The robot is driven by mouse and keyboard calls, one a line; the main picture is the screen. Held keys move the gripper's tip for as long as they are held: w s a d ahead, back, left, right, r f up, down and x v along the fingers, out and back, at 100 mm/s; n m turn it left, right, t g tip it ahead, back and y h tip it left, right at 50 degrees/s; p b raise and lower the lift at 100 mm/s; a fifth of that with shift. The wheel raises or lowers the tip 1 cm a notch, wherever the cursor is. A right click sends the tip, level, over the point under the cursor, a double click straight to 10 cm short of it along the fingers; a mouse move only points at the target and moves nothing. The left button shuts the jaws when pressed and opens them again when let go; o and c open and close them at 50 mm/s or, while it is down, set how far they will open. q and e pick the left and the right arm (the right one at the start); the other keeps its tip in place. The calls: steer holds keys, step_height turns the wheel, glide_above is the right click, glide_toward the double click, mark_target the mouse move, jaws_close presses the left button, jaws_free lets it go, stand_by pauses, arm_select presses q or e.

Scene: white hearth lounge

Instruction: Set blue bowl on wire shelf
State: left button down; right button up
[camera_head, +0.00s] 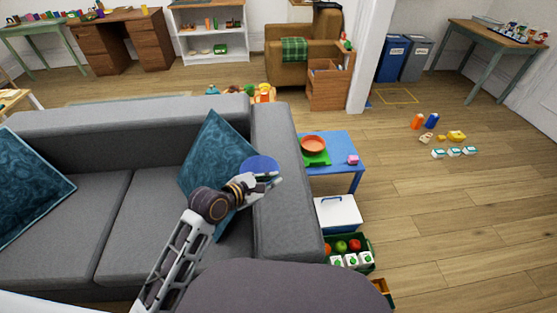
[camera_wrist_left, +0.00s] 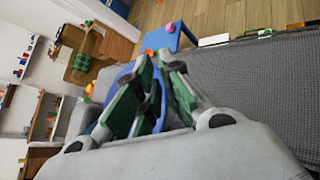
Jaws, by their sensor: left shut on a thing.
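The blue bowl (camera_head: 260,163) is held in my left gripper (camera_head: 268,180), above the sofa seat near its right armrest. In the left wrist view the bowl (camera_wrist_left: 126,74) shows behind and between the green-padded fingers of the left gripper (camera_wrist_left: 155,68), which are shut on it. The fingers hide part of it. A white shelf unit (camera_head: 208,57) stands against the back wall with small things on its shelves. I cannot tell whether it is the wire shelf; no clearly wire-built shelf shows. My right gripper is not in view.
The grey sofa (camera_head: 280,190) with teal cushions (camera_head: 212,150) lies below the arm. A blue table (camera_head: 340,150) with an orange bowl (camera_head: 313,144) stands beyond the armrest. A white cooler box (camera_head: 338,214) and a produce crate (camera_head: 370,242) stand right.

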arm_select(q)
steer(key=s+d+f+b, duration=0.1)
steer(key=d+f, duration=0.1)
steer(key=f, duration=0.1)
steer(key=s+d+f+m+g+h+b, duration=0.1)
steer(key=s+d+f, duration=0.1)
steer(key=d+f, duration=0.1)
steer(key=s+d+f+m+b, duration=0.1)
steer(key=s+d+f, duration=0.1)
steer(key=f, duration=0.1)
steer(key=shift+s+d+g+h, duration=0.1)
steer(key=shift+d+g+h, duration=0.15)
steer(key=shift+g+h, duration=0.05)
steer(key=shift+s+d+f, duration=0.4)
steer(key=shift+f, duration=0.1)
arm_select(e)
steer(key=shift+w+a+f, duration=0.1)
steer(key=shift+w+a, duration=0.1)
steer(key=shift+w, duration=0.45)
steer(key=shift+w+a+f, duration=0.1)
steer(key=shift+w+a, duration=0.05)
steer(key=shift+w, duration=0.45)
arm_select(q)
steer(key=shift+w, duration=0.15)
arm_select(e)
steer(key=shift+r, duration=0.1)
